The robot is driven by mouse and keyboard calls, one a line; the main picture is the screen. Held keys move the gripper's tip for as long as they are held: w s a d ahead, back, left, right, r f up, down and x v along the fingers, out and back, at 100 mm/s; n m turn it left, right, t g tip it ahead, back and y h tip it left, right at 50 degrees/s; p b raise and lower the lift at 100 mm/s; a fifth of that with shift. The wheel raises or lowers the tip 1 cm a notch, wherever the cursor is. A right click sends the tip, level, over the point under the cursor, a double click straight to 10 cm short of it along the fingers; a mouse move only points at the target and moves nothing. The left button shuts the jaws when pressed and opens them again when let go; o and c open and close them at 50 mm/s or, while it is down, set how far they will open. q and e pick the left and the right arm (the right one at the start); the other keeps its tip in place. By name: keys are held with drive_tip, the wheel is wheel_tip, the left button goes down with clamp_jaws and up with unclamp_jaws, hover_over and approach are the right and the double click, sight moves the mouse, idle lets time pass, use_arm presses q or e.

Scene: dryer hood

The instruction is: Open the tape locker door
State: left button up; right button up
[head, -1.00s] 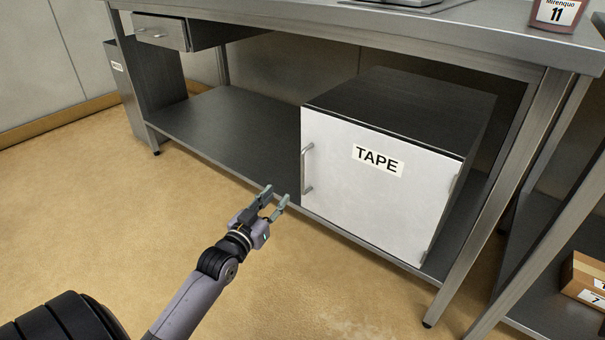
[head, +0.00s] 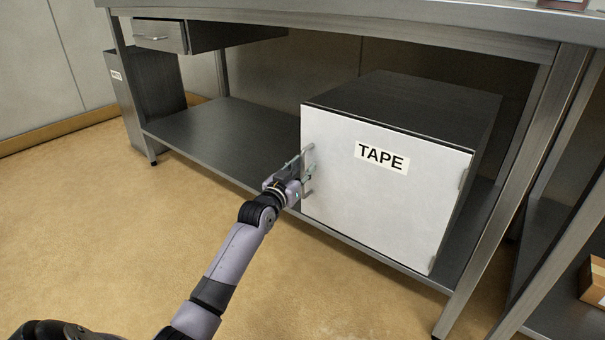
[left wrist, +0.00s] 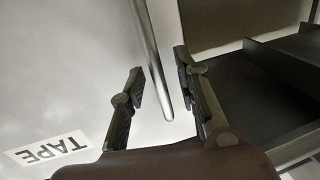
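The tape locker (head: 420,105) is a dark box with a white door (head: 380,205) labelled TAPE, and it stands on the bench's lower shelf. The door looks closed, with its hinges on the right edge. A vertical metal bar handle (head: 309,160) is on the door's left side; it also shows in the left wrist view (left wrist: 152,60). My left gripper (head: 301,172) is at the handle. In the left wrist view the open fingers (left wrist: 162,88) stand on either side of the handle's end, with gaps visible. My right gripper is not in view.
The steel bench's lower shelf (head: 215,130) is clear left of the locker. A bench leg (head: 500,195) stands just right of it. A drawer (head: 160,36) and a dark bin (head: 150,85) are at the left. The tan floor (head: 130,230) in front is free.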

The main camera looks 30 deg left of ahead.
use_arm(q)
drive_tip(key=shift+w, duration=0.15)
drive_tip(key=shift+c, duration=0.2)
clamp_jaws()
idle(0.7)
